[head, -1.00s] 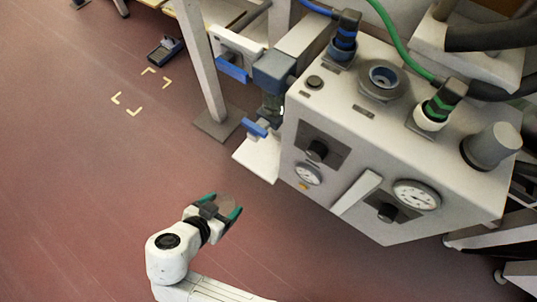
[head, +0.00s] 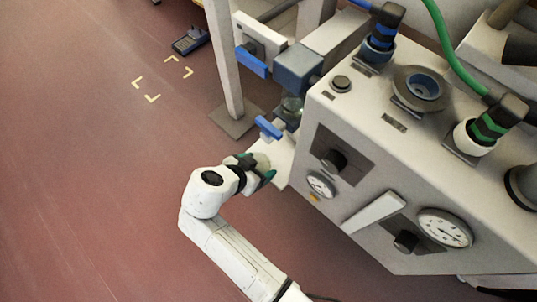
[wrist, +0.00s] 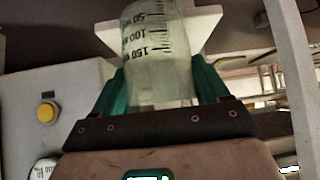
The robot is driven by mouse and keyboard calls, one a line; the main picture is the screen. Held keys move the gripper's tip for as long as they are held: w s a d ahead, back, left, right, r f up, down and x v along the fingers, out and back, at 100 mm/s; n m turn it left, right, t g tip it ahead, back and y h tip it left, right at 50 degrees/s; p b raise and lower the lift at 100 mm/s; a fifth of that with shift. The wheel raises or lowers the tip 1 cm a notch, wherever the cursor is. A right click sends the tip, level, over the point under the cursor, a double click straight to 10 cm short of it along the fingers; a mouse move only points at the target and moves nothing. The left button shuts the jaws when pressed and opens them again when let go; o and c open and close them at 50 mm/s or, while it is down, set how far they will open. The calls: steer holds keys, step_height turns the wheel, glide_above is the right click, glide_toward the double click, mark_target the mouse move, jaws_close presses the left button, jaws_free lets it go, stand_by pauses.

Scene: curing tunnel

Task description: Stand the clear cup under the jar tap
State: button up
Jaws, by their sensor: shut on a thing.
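The clear cup (wrist: 158,60) has dark measuring marks and stands between the green fingers of my gripper (wrist: 160,88) in the wrist view. My gripper (head: 257,169) is shut on it. In the head view the cup (head: 262,160) is small and partly hidden by the gripper, at the near left edge of the white shelf (head: 283,165). I cannot tell whether it touches the shelf. The jar (head: 292,106) is mostly hidden at the machine's left side. Its tap has a blue handle (head: 268,128), just above and beyond the gripper.
The grey machine box (head: 370,150) with gauges and knobs stands close to the right of my gripper. A pale post (head: 225,65) with a foot plate rises behind. A blue lever (head: 251,61) sticks out higher up.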

mark_target(266, 157)
steer(key=w+d, duration=0.1)
steer(key=w, duration=0.1)
steer(key=w+d+b, duration=0.1)
steer(key=w, duration=0.1)
steer(key=shift+d, duration=0.4)
steer(key=shift+s+a+f, duration=0.1)
steer(key=shift+f, duration=0.3)
steer(key=shift+r, duration=0.1)
steer(key=o, duration=1.1)
steer(key=shift+s+a+r, duration=0.1)
steer(key=shift+r, duration=0.1)
steer(key=p+v, duration=0.3)
steer(key=v, duration=0.8)
steer(key=shift+s+r, duration=0.15)
steer(key=shift+r, duration=0.05)
